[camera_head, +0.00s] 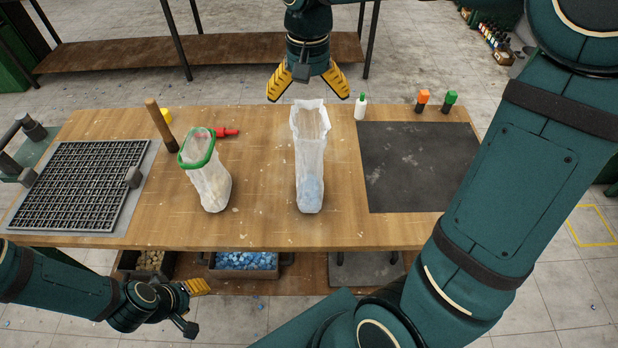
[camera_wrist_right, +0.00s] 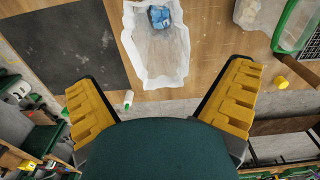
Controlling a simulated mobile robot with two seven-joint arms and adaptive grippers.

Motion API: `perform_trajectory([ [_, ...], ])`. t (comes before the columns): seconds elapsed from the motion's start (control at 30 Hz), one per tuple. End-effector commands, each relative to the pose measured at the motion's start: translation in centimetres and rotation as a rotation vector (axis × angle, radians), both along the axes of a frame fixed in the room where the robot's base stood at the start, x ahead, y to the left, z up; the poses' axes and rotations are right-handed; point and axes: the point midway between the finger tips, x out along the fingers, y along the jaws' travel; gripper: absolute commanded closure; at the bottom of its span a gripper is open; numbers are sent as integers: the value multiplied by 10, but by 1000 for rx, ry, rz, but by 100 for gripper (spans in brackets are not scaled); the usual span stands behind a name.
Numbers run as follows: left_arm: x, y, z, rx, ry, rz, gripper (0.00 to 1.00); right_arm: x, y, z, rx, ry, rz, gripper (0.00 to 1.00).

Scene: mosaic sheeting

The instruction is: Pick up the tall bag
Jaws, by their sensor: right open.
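The tall bag (camera_head: 311,152), clear plastic with blue pieces at its bottom, stands upright on the wooden table. Its open top also shows in the right wrist view (camera_wrist_right: 157,58). My right gripper (camera_head: 308,92) is open and empty just behind and above the bag's top, its yellow fingers spread wider than the bag. In the right wrist view the fingers (camera_wrist_right: 160,85) lie on either side of the bag's mouth, apart from it. My left gripper (camera_head: 200,306) is low at the left, in front of the table, with its fingers apart and nothing between them.
A shorter bag with a green rim (camera_head: 208,178) stands left of the tall bag. A wooden stick (camera_head: 160,125) and a red tool (camera_head: 226,132) are behind it. A white bottle (camera_head: 360,106) stands to the right, near a dark mat (camera_head: 415,165). A black grid (camera_head: 82,185) lies at far left.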

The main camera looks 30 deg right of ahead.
Motion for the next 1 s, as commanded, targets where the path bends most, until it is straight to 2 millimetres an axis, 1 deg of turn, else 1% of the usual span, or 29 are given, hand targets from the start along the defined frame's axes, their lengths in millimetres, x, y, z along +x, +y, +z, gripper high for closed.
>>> perform_trajectory([
  [0.03,0,0,-2,0,0,0,53,0,0,-6,0,1,0,0],
  [0.27,0,0,-4,1,-1,0,53,0,-1,-21,0,1,-1,0],
  [0.4,0,0,-7,1,0,0,53,0,-4,-42,1,4,-1,0],
  [0.53,0,0,-10,1,0,-1,53,0,-4,-59,0,2,-1,0],
  [0.67,0,0,-10,1,2,-2,53,1,-4,-66,0,1,-1,0],
  [0.87,0,-1,-10,1,2,-2,53,1,-4,-66,1,0,-1,0],
  [0.9,0,-1,-10,1,2,-2,53,1,-4,-66,1,0,-1,7],
  [0.97,0,-1,-10,1,2,-2,53,1,-4,-66,1,0,-1,28],
  [1.0,0,-1,-10,1,2,-2,53,1,-4,-66,1,0,-1,42],
])
